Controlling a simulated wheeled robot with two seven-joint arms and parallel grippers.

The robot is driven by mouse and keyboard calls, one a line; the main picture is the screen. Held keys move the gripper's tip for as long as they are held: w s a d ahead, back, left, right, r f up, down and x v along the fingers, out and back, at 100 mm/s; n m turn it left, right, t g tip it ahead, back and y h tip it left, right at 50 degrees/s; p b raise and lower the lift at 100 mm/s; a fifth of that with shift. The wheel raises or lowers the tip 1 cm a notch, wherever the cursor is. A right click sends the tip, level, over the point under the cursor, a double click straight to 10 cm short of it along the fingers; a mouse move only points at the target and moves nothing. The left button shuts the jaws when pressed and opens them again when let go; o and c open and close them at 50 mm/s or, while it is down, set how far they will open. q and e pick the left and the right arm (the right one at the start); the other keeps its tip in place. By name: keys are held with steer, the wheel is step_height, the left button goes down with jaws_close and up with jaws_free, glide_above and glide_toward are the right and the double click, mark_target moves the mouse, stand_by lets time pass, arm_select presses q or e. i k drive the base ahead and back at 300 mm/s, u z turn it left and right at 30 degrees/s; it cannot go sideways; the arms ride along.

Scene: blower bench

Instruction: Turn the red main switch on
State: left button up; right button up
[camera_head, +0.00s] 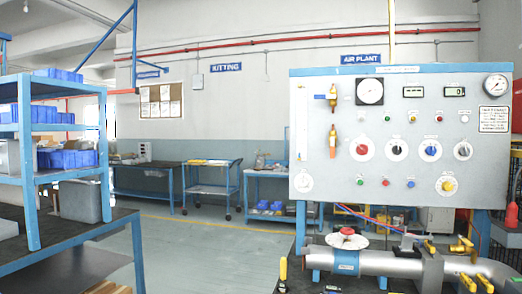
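A grey upright control panel (330,185) with a blue frame stands at the right. A red rotary knob on a white round plate (362,149) is at the left of a row of knobs across its middle; it is the likely red main switch. Its pointer direction is too small to tell. A yellow knob (446,185) is lower right. Neither of my grippers can be made out in this view.
Below the panel, a silver pipe (385,263) carries a red handwheel (347,233) and yellow-handled valves. A blue shelf rack (28,180) with blue bins stands at the left. Work tables line the back wall. The floor (205,260) between is clear.

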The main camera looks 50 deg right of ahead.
mark_target(362, 149)
steer(key=z, duration=0.2)
steer(key=i, duration=1.5)
steer(key=z, duration=1.6)
steer(key=i, duration=0.7)
steer(key=z, duration=0.6)
